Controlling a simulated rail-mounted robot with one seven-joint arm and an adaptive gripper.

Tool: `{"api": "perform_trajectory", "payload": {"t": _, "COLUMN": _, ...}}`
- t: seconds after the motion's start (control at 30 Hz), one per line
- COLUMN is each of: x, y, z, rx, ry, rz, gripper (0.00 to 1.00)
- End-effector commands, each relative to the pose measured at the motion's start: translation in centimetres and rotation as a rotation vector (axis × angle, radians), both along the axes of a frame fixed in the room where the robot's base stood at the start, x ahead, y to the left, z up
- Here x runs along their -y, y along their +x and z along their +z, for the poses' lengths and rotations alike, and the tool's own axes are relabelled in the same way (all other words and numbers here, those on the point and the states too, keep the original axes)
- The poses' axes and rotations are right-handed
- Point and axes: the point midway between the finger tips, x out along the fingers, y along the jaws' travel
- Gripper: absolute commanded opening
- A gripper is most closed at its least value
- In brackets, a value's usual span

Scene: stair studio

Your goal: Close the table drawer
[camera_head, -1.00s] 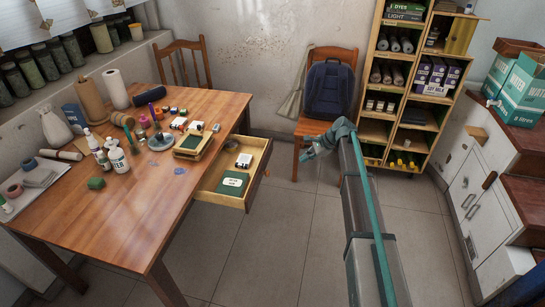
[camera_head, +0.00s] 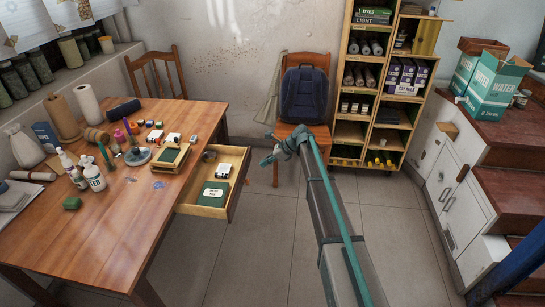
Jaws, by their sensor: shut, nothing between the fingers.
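The wooden table (camera_head: 115,236) stands at the left of the head view. Its drawer (camera_head: 208,211) is pulled out on the table's right side. In the drawer lie a green book with a white label (camera_head: 213,194) and a small white-and-dark item (camera_head: 223,170). My gripper (camera_head: 266,160) is at the end of my arm, to the right of the drawer's front and apart from it in the picture. Its fingers are shut and hold nothing. The drawer's outer face is mostly hidden from this angle.
A wooden chair with a dark blue backpack (camera_head: 304,96) stands behind my gripper. A shelf (camera_head: 384,85) stands at the back right. White cabinets and wooden steps (camera_head: 500,140) line the right. Bottles, rolls and jars crowd the tabletop. The floor (camera_head: 270,255) right of the table is clear.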

Motion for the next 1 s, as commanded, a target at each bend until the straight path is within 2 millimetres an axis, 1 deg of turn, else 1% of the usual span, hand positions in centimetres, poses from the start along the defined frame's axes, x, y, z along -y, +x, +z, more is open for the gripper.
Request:
{"api": "perform_trajectory", "payload": {"t": 0.03, "x": -0.8, "y": 0.2, "z": -0.6, "rx": -0.001, "ry": 0.000, "rz": 0.001, "gripper": 0.00}}
{"api": "perform_trajectory", "payload": {"t": 0.1, "x": -1.7, "y": 0.3, "z": -1.5, "rx": -0.001, "ry": 0.000, "rz": 0.002, "gripper": 0.00}}
{"api": "perform_trajectory", "payload": {"t": 0.3, "x": -4.3, "y": 0.7, "z": -1.4, "rx": 0.001, "ry": 0.000, "rz": 0.002, "gripper": 0.00}}
{"api": "perform_trajectory", "payload": {"t": 0.4, "x": -5.0, "y": 0.8, "z": -1.5, "rx": 0.001, "ry": 0.000, "rz": 0.001, "gripper": 0.00}}
{"api": "perform_trajectory", "payload": {"t": 0.6, "x": -5.5, "y": 0.8, "z": -1.5, "rx": 0.001, "ry": 0.000, "rz": 0.000, "gripper": 0.00}}
{"api": "perform_trajectory", "payload": {"t": 1.0, "x": -5.2, "y": 1.0, "z": -1.5, "rx": 0.001, "ry": 0.000, "rz": -0.006, "gripper": 0.00}}
